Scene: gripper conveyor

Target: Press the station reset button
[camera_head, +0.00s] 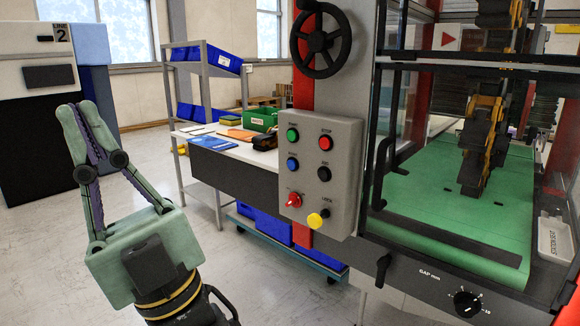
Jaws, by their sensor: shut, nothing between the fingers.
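The grey control panel (339,207) stands on the front of the machine, in the middle of the head view. It carries a green button (292,134), a red button (326,142), a blue button (292,164) and a black button (324,174). Below them are a red rotary switch (294,200) and a yellow knob (314,220). The small labels are too blurred for me to tell surely which button is reset. My gripper (78,108) is at the left, pointing up, its fingers shut and empty. It is well left of the panel and touches nothing.
A black handwheel (320,39) is above the panel. The machine's green conveyor belt (430,205) lies to the right behind a clear guard with a black handle (381,172). A workbench (248,154) with bins and tools stands behind. Open floor lies between my gripper and the panel.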

